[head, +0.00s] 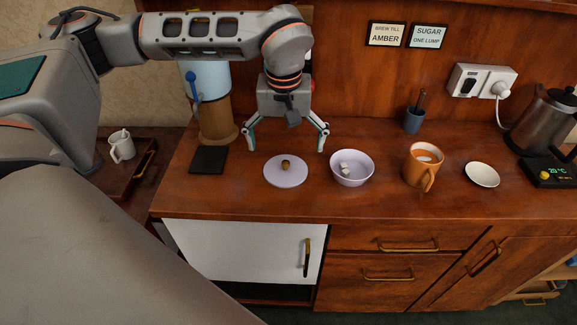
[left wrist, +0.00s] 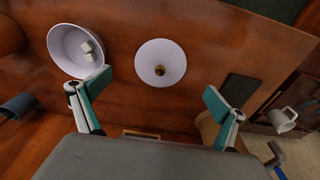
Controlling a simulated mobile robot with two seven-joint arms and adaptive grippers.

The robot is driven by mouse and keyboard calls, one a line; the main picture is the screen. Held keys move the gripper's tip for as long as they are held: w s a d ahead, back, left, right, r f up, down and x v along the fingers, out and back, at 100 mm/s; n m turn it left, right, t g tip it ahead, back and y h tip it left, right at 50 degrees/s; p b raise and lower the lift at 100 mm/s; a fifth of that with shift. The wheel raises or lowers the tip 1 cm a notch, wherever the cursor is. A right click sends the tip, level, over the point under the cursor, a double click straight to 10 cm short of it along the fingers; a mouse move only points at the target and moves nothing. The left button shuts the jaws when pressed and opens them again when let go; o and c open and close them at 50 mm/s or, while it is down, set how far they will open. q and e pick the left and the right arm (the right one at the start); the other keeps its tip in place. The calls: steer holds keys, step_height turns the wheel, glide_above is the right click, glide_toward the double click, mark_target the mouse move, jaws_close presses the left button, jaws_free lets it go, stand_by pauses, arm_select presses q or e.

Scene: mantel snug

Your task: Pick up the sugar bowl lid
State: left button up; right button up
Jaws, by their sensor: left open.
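The sugar bowl lid (head: 287,173) is a pale lilac disc with a small brown-gold knob, lying flat on the wooden counter. It also shows in the left wrist view (left wrist: 161,55), ahead of and between the fingers. The sugar bowl (head: 352,170) stands open just right of the lid, with a few white sugar lumps in it; it also shows in the left wrist view (left wrist: 66,50). My left gripper (head: 286,145) is open and empty, pointing down above and slightly behind the lid, apart from it. My right gripper is not in view.
An orange mug (head: 421,168) and a white saucer (head: 482,175) stand right of the bowl, with a kettle (head: 543,122) farther right. A dark flat pad (head: 208,160) lies left of the lid. A blue-grey cup (head: 413,121) stands behind. The counter's front strip is clear.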

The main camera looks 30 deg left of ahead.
mark_target(285, 163)
arm_select(q)
steer(key=shift+a+f, duration=0.25)
steer(key=shift+f, duration=0.05)
steer(key=f, duration=0.4)
steer(key=w+f, duration=0.1)
steer(key=f, duration=0.2)
steer(key=shift+w+a+b, duration=0.1)
steer(key=shift+a+b, duration=0.1)
steer(key=shift+b, duration=0.2)
steer(key=shift+r, duration=0.1)
steer(key=c, duration=2.2)
jaws_close()
